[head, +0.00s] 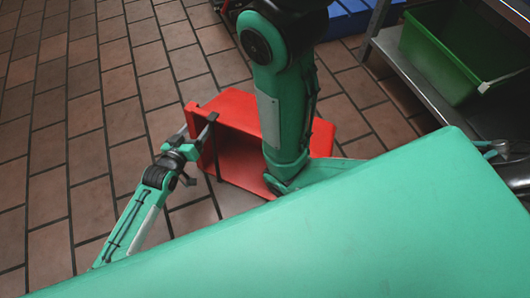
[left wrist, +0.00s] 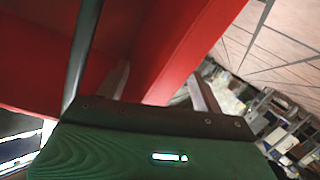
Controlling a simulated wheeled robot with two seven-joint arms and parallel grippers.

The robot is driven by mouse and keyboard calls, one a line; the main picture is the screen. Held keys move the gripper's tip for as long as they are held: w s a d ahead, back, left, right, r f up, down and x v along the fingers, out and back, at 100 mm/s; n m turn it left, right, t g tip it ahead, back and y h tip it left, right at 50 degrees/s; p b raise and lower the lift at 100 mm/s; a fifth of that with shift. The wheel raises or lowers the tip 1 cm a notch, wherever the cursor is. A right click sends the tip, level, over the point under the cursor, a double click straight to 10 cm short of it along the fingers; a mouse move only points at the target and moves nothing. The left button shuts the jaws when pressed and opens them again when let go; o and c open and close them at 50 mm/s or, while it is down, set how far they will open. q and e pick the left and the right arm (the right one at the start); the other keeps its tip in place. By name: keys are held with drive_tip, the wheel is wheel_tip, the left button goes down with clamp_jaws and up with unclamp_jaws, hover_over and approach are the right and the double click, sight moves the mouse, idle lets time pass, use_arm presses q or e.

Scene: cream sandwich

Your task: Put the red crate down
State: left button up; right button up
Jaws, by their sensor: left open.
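The red crate (head: 232,104) is in the middle of the head view, just above or on the brick floor; I cannot tell which. It looks tilted, with its shaded inside facing me, and my teal column hides its middle. My left gripper (head: 199,128) is at the crate's left edge. In the left wrist view, a red crate wall (left wrist: 185,45) passes between the two open fingers (left wrist: 160,88), with no clear grip on it. A small part of what looks like my right gripper (head: 496,149) shows at the right edge, its fingers unclear.
A green bin (head: 450,50) sits on a metal shelf (head: 415,75) at the upper right. A blue crate (head: 345,18) stands at the top. The tiled floor (head: 80,120) on the left is clear. Blurred shelving (left wrist: 275,125) shows in the left wrist view.

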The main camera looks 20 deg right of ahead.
use_arm(q)
drive_tip(key=shift+c, duration=1.3)
clamp_jaws()
drive_tip(key=shift+w+d+r, duration=0.1)
drive_tip(key=shift+r, duration=0.05)
